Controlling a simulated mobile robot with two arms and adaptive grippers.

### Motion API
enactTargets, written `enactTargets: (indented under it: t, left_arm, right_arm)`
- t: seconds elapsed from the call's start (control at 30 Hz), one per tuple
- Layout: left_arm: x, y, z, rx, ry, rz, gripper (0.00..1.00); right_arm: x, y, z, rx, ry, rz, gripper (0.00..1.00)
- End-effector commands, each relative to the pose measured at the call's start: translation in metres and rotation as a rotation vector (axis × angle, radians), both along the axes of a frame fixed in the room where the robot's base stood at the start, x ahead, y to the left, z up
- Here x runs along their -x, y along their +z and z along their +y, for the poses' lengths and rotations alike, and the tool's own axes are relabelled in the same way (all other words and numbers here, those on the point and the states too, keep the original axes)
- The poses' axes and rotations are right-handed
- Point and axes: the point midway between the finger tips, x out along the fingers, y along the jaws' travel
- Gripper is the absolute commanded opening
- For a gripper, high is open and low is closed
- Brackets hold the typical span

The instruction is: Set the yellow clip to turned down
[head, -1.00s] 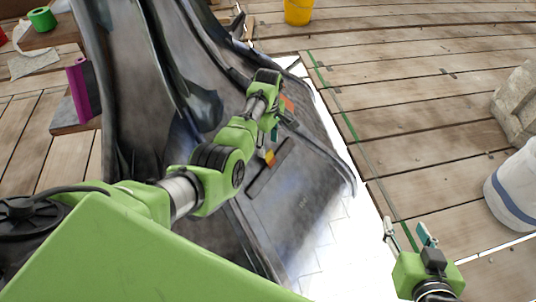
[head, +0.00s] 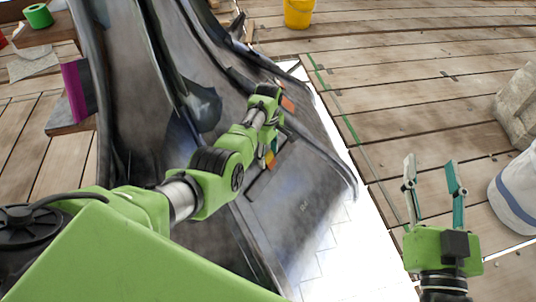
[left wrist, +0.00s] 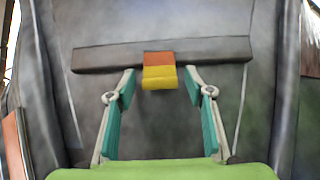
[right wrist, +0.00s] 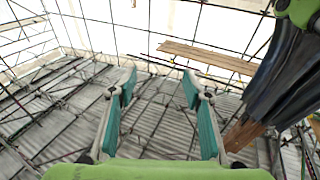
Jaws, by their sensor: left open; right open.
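The yellow clip (left wrist: 160,77) shows in the left wrist view, with an orange upper part and a yellow lower part. It sits on a dark horizontal bar (left wrist: 107,56) on the grey metal surface. In the head view a small part of the clip (head: 270,160) shows beside my left arm. My left gripper (left wrist: 160,82) is open, its two fingertips on either side of the clip's lower end; I cannot tell the gap in depth. My right gripper (head: 432,163) is open and empty, off to the right of the metal piece.
The dark metal spire piece (head: 300,205) fills the middle. An orange patch (head: 287,103) lies farther up it. A yellow bucket (head: 298,13) stands at the back. The plank floor between is clear.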

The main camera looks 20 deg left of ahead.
Motion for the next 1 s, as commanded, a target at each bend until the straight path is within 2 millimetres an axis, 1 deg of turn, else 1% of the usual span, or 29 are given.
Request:
enactTargets:
  t: [0.13,0.17,0.2,0.27,0.3,0.5,0.57,0.77,0.87,1.0]
  left_arm:
    - [0.000,0.000,0.000,0.000,0.000,0.000,0.48]
    - [0.000,0.000,0.000,0.000,0.000,0.000,0.45]
    - [0.000,0.000,0.000,0.000,0.000,0.000,0.35]
    - [0.000,0.000,0.000,0.000,0.000,0.000,0.19]
    - [0.000,0.000,0.000,0.000,0.000,0.000,0.09]
    - [0.000,-0.001,0.001,0.006,0.001,0.002,0.09]
    - [0.000,-0.002,0.003,0.020,0.003,0.005,0.09]
    - [-0.001,-0.006,0.009,0.113,0.004,0.019,0.09]
    - [-0.001,-0.008,0.010,0.146,0.001,0.023,0.09]
    - [-0.001,-0.009,0.012,0.185,0.002,0.029,0.09]
  right_arm:
    - [0.000,0.000,0.000,0.000,0.000,0.000,0.45]
    - [0.000,0.000,0.000,0.000,0.000,0.000,0.45]
    - [0.000,0.000,0.000,0.000,0.000,0.001,0.45]
    - [0.000,0.000,0.000,0.000,0.000,0.001,0.45]
    - [0.000,0.000,0.000,0.000,0.000,0.001,0.45]
    - [0.000,-0.001,0.000,0.000,0.000,-0.001,0.45]
    - [0.001,0.005,0.001,-0.009,0.001,-0.032,0.45]
    - [0.012,0.048,0.004,-0.064,0.014,-0.238,0.45]
    - [0.023,0.070,0.004,-0.096,0.021,-0.350,0.45]
    - [0.042,0.098,0.002,-0.141,0.029,-0.507,0.45]
